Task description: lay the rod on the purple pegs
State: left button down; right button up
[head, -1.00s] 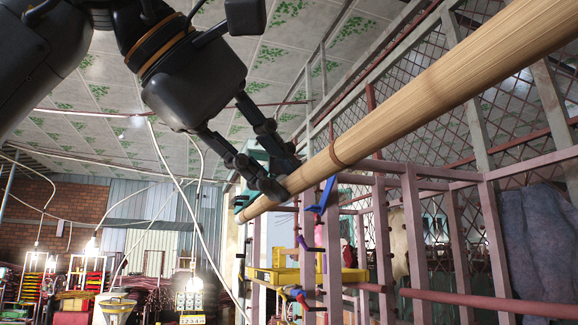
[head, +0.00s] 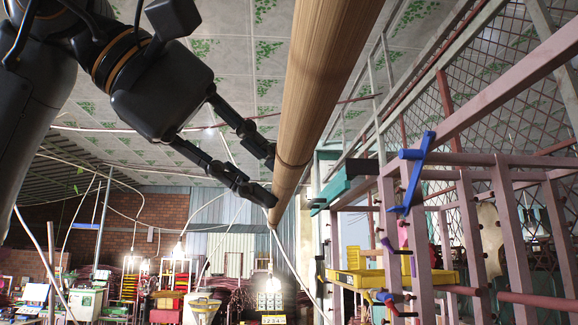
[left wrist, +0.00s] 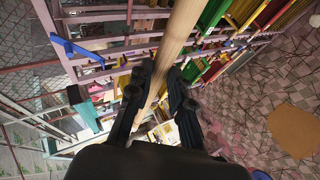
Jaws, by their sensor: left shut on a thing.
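The rod (head: 320,90) is long, tan and wood-grained, with a thin dark ring. In the head view it runs from the top edge down to its lower end, left of the rack. My left gripper (head: 262,175) is shut on the rod near that lower end. In the left wrist view my left gripper (left wrist: 156,95) has the rod (left wrist: 180,38) between its fingers. A small purple peg (head: 389,246) sticks out from a rack post, below a larger blue peg (head: 412,172). The rod is apart from the purple peg in the picture. My right gripper is not in view.
The pinkish rack (head: 512,235) of posts and bars fills the right side. A yellow tray (head: 350,279) sits in it, with more coloured pegs (head: 388,297) below. A teal part (head: 340,183) juts out at its left.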

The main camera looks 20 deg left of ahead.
pick_arm(q)
jog(key=s+a+p, duration=0.1)
jog(key=s+a, duration=0.1)
jog(key=a, duration=0.3)
jog(key=shift+a, duration=0.35)
dwell(0.4)
